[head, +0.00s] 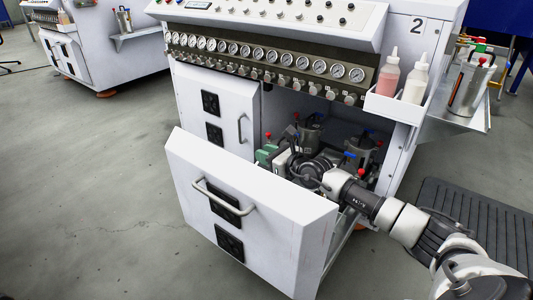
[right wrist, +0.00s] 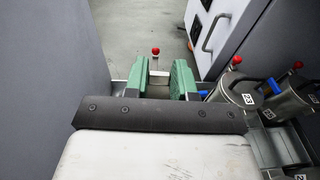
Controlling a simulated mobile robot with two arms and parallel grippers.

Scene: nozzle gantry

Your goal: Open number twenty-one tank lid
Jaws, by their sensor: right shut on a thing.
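The pulled-out drawer (head: 250,200) of the white machine holds several metal tanks. My right gripper (head: 268,155) reaches over them from the right, its green fingers near the drawer's left end. In the right wrist view the fingers (right wrist: 160,82) are shut on a pale metal part, apparently a tank lid handle (right wrist: 158,74). A red knob (right wrist: 155,51) on a thin stem stands just beyond. The gripped tank's body and number are hidden behind my gripper. My left gripper is not in view.
The drawer front stands close to my right gripper. A row of gauges (head: 265,55) and knobs overhangs the cabinet opening. A side tray (head: 395,108) holds two bottles, and a metal can (head: 470,85) stands on a side shelf.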

